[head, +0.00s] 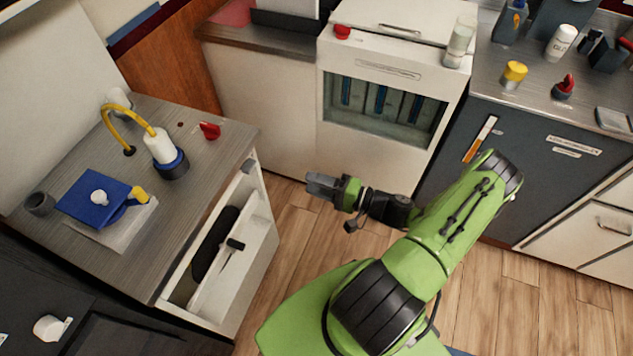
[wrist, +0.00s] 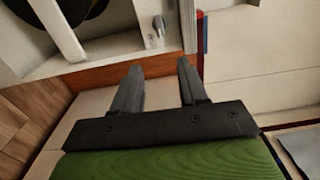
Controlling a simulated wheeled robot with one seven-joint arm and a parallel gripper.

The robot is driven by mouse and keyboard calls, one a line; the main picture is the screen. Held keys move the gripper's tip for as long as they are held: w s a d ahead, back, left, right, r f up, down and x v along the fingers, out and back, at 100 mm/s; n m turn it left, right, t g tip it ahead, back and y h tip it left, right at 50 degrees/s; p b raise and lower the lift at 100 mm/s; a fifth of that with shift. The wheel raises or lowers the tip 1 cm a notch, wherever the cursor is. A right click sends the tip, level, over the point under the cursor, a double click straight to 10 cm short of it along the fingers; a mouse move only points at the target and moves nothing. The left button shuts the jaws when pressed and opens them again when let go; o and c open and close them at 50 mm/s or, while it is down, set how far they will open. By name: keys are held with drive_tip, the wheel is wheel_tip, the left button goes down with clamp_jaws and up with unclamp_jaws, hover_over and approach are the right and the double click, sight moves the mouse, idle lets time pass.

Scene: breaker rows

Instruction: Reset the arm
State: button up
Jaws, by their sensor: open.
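My gripper (head: 322,187) is at the end of my green arm, in the middle of the head view. It is held out over the wooden floor, to the right of the open drawer and apart from it. In the wrist view my gripper (wrist: 160,85) shows two grey fingers set apart with nothing between them. The gripper is open and empty. The arm is bent, with its forearm reaching left from the right side.
An open drawer (head: 262,245) with dark items juts from the left counter (head: 218,160). That counter holds a white-and-blue device with a yellow hose (head: 160,147) and a blue box (head: 92,196). A white glass-fronted cabinet (head: 390,60) stands behind. Wooden floor (head: 292,215) lies clear between.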

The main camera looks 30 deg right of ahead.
idle(0.4)
drive_tip(key=s+a+r+n+g+h+p, duration=0.25)
drive_tip(key=a+r+n+g, duration=0.2)
drive_tip(key=r+g, duration=0.3)
drive_tip(key=s+a+r+n+g+h+p, duration=0.2)
drive_tip(key=a+r+n+g+h, duration=0.15)
drive_tip(key=r+n+g, duration=0.35)
drive_tip(key=s+a+r+t+h+p, duration=0.1)
drive_tip(key=s+r+t+h+p, duration=0.1)
drive_tip(key=s+r, duration=0.3)
drive_tip(key=s+a+r+t+h+p, duration=0.1)
drive_tip(key=s+r, duration=0.5)
drive_tip(key=r, duration=0.8)
drive_tip(key=shift+a+r+t+h+p, duration=0.25)
drive_tip(key=shift+t+h+p, duration=0.15)
drive_tip(key=shift+t+h, duration=0.65)
drive_tip(key=shift+m+y, duration=0.25)
